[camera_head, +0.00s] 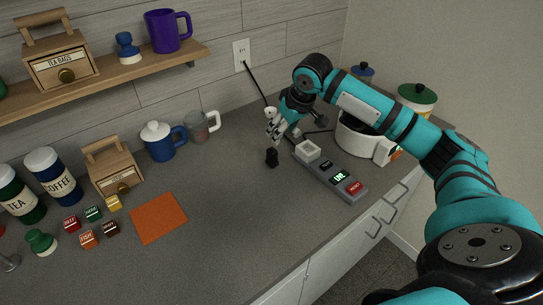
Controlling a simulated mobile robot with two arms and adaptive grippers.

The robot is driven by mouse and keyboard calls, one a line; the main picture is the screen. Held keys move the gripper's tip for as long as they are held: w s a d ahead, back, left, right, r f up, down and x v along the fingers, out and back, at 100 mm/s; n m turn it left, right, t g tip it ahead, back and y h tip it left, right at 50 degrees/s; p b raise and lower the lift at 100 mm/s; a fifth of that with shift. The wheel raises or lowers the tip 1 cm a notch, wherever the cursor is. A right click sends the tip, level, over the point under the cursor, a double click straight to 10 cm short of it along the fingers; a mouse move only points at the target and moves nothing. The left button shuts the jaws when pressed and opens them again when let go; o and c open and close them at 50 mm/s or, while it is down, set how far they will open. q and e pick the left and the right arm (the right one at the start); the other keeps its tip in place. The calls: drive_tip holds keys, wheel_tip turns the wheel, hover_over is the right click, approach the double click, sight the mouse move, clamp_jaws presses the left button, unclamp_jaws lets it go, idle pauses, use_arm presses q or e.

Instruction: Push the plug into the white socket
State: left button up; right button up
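The white socket (307,150) is a square block at the far end of a grey panel (331,173). The panel also has a lit green "LIVE" display (341,176) and a red button (354,188). A small black block (272,158), which looks like the plug, is on or just above the counter left of the socket, apart from it. My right gripper (276,132) is pointed down just above the black block, left of the socket. Whether its fingers touch the block is too small to tell. My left gripper is out of view.
A black cord (254,80) runs from the wall outlet (241,54) down behind my gripper. A white appliance (364,140) stands behind the panel, partly hidden by my arm. Mugs (202,126), an orange mat (158,217) and canisters (50,175) are leftward. The front-middle counter is clear.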

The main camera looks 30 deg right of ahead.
sight(273, 150)
drive_tip(key=p+x, duration=0.1)
drive_tip(key=x, duration=0.5)
drive_tip(key=shift+w+f, duration=0.1)
drive_tip(key=shift+w, duration=0.05)
drive_tip(key=shift+w+f, duration=0.15)
drive_tip(key=shift+f, duration=0.25)
drive_tip(key=p+x, duration=0.1)
drive_tip(key=x, duration=0.1)
drive_tip(key=p+x, duration=0.1)
drive_tip(key=x, duration=0.1)
drive_tip(key=shift+a+f, duration=0.25)
drive_tip(key=shift+w+f, duration=0.15)
drive_tip(key=shift+f, duration=0.05)
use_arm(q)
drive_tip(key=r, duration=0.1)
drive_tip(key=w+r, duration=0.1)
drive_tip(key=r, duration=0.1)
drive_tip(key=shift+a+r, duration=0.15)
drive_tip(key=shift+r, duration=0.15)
use_arm(e)
drive_tip(key=shift+c, duration=0.7)
clamp_jaws()
